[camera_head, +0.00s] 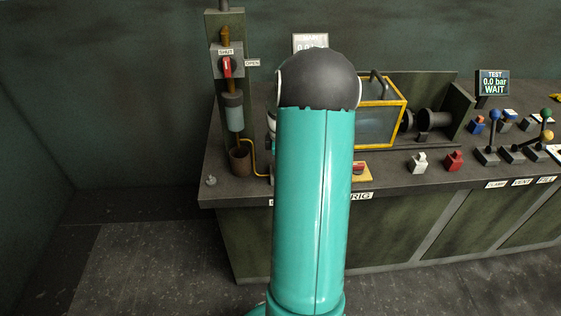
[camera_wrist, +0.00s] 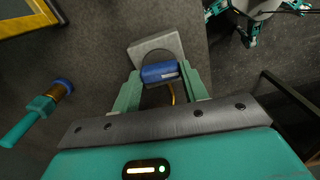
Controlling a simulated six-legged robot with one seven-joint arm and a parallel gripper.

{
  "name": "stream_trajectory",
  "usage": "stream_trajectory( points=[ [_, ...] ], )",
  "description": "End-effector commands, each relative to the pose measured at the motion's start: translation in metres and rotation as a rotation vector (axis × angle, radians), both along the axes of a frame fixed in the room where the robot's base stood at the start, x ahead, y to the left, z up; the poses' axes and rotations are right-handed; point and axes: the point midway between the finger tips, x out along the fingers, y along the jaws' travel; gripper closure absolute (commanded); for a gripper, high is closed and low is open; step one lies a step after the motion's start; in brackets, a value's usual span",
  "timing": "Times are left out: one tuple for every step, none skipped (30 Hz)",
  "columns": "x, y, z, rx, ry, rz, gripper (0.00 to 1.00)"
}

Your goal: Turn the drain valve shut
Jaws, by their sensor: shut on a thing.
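The drain valve's red handle (camera_head: 227,67) sits on a grey plate on the column at the left of the head view. It stands upright, below the SHUT label (camera_head: 226,51); the OPEN label (camera_head: 252,63) is to its right. My gripper (camera_wrist: 161,82) shows only in the wrist view; my arm hides it in the head view. Its two teal fingers are shut on a blue piece (camera_wrist: 160,71), in front of a grey block (camera_wrist: 157,44). I cannot tell whether the piece touches the block. My gripper is not seen at the red handle.
A brown cup (camera_head: 240,162) stands below the valve column. A yellow-framed clear box (camera_head: 382,122) is right of my arm. Several levers (camera_head: 489,135) stand at the bench's right. The display (camera_head: 492,83) reads 0.0 bar, WAIT. A teal rod (camera_wrist: 30,118) with a blue end lies left of my gripper.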

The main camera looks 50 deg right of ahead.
Motion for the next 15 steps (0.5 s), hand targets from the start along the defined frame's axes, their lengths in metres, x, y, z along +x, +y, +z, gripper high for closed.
stream_trajectory(
  points=[
    [0.0004,-0.0002,0.0003,0.000,-0.001,0.025,0.79],
    [0.0005,-0.0002,0.0003,0.000,-0.001,0.040,0.79],
    [0.0005,-0.0002,0.0003,0.000,-0.001,0.056,0.79],
    [0.0006,-0.0001,0.0003,0.000,-0.001,0.068,0.79],
    [0.0006,-0.0001,0.0003,0.000,-0.001,0.079,0.79],
    [0.0006,0.0000,0.0003,0.000,-0.001,0.090,0.79],
    [0.0006,0.0000,0.0003,0.000,-0.001,0.098,0.79],
    [0.0007,0.0000,0.0003,0.000,-0.001,0.106,0.79],
    [0.0007,0.0000,0.0003,0.000,-0.001,0.113,0.79],
    [0.0008,0.0001,0.0003,0.000,-0.001,0.117,0.79],
    [0.0008,0.0001,0.0003,0.000,-0.001,0.120,0.79],
    [0.0008,0.0001,0.0003,0.000,-0.001,0.124,0.79],
    [0.0008,0.0001,0.0003,0.000,-0.001,0.126,0.79],
    [0.0008,0.0001,0.0003,0.000,-0.001,0.128,0.79],
    [0.0007,0.0002,0.0003,0.000,-0.001,0.129,0.79]
  ],
)
